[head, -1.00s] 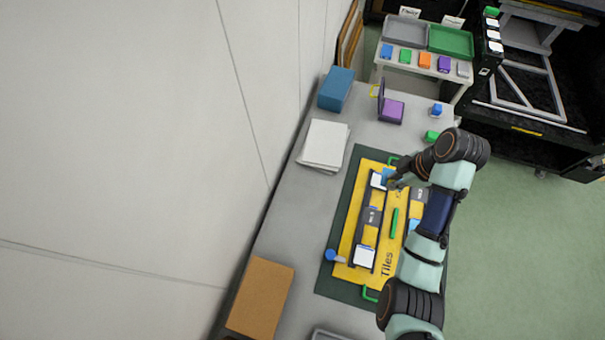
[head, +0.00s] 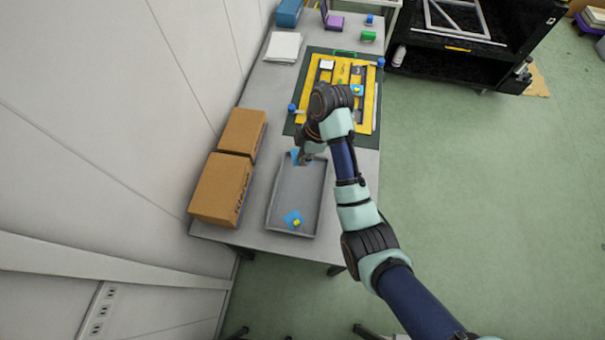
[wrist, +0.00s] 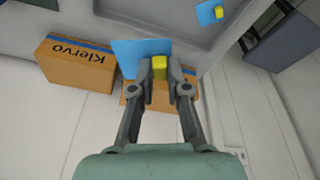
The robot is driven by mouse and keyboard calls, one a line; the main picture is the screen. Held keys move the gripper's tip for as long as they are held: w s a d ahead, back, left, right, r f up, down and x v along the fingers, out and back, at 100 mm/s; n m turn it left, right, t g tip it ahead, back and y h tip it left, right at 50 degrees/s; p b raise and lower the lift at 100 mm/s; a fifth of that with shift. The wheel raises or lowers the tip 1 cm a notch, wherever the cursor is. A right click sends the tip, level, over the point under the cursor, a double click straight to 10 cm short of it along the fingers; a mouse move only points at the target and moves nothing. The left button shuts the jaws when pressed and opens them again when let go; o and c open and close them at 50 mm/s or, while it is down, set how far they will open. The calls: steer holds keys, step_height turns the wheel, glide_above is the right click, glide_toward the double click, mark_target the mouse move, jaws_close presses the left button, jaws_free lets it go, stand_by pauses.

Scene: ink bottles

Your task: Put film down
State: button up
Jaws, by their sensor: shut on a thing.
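My gripper (head: 305,158) is shut on the yellow tab (wrist: 159,67) of a blue film (wrist: 136,50). The film sticks out beyond the fingertips in the wrist view. In the head view, a bit of this blue film (head: 294,154) shows at the far end of the grey tray (head: 291,190), where my gripper is; I cannot tell whether it touches the tray. Another blue film (head: 289,215) with a yellow tab lies in the near end of the tray, and also shows in the wrist view (wrist: 205,15). A blue piece with yellow (head: 357,91) is on the yellow board (head: 312,97).
Cardboard boxes (head: 222,190) stand left of the tray. White sheets (head: 283,46) lie farther back on the grey table. Blue-capped things (head: 291,108) stand at the board's edges. The middle of the tray is clear.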

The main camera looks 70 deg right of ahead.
steer(key=shift+a, duration=0.15)
steer(key=shift+f, duration=0.2)
steer(key=b, duration=0.7)
glide_above(301, 189)
steer(key=s+d+x, duration=0.1)
steer(key=s+x, duration=0.1)
steer(key=x, duration=0.5)
step_height(301, 189, down, 8)
steer(key=shift+s+r, duration=0.1)
steer(key=shift+s, duration=0.1)
steer(key=shift+s+d+b+x, duration=0.1)
steer(key=shift+s+b+x, duration=0.1)
steer(key=shift+x, duration=0.6)
steer(key=shift+s+d+b+x, duration=0.1)
steer(key=shift+s+x, duration=0.05)
steer(key=shift+x, duration=0.65)
steer(key=shift+s+b+x, duration=0.15)
steer(key=shift+s+x, duration=0.05)
steer(key=shift+x, duration=0.6)
steer(key=shift+f, duration=0.55)
steer(key=o, duration=0.6)
steer(key=shift+o, duration=0.2)
